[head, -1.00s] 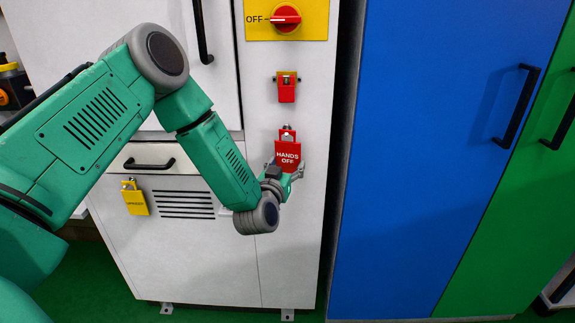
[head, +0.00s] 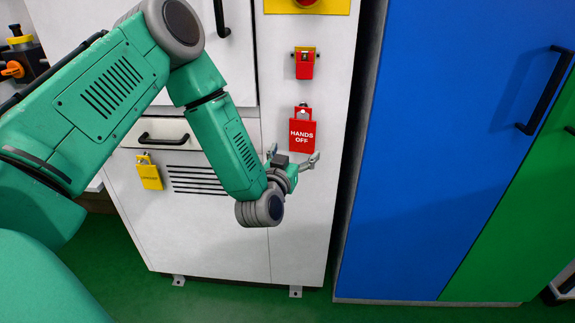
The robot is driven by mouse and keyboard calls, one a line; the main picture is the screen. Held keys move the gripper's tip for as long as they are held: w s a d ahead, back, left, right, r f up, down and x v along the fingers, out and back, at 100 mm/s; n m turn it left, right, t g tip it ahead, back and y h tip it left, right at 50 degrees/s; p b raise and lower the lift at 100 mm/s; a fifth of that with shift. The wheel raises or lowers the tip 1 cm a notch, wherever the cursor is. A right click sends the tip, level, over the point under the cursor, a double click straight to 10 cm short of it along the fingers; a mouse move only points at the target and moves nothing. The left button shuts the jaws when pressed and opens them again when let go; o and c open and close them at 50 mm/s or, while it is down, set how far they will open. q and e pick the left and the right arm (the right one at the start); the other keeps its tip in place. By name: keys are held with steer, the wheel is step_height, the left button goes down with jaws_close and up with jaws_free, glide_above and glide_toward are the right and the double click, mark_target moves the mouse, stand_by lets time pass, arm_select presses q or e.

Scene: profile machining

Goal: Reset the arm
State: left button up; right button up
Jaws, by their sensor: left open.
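My left arm comes in from the left, bent at the elbow, with its forearm reaching down in front of the white cabinet (head: 215,245). My left gripper (head: 294,158) is open and empty, its fingers spread just below a red "HANDS OFF" padlock (head: 302,138). The padlock hangs on the cabinet's right panel, and the gripper appears apart from it. My right gripper is not in view.
A red latch (head: 304,65) sits above the padlock, below a yellow switch plate (head: 330,6). A yellow padlock (head: 149,174) hangs left of my forearm. A blue locker (head: 445,130) and a green locker (head: 520,210) stand right. Green floor (head: 215,300) shows below.

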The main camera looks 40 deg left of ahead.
arm_select(q)
steer(key=v, duration=0.7)
steer(key=s+d+f+m+g+h, duration=0.2)
steer(key=s+d+f+g+h, duration=0.15)
steer(key=s+f, duration=0.4)
steer(key=s+d+f+m+g+h, duration=0.15)
steer(key=s+d+f+g, duration=0.3)
steer(key=f, duration=0.55)
steer(key=s+f+g, duration=0.3)
steer(key=s+g, duration=0.1)
steer(key=s, duration=0.5)
steer(key=s+f+g, duration=0.3)
steer(key=s+g, duration=0.1)
steer(key=s, duration=0.5)
steer(key=shift+s+g, duration=0.25)
steer(key=shift+g, duration=0.15)
steer(key=shift+w+f+m, duration=0.1)
steer(key=shift+m, duration=0.15)
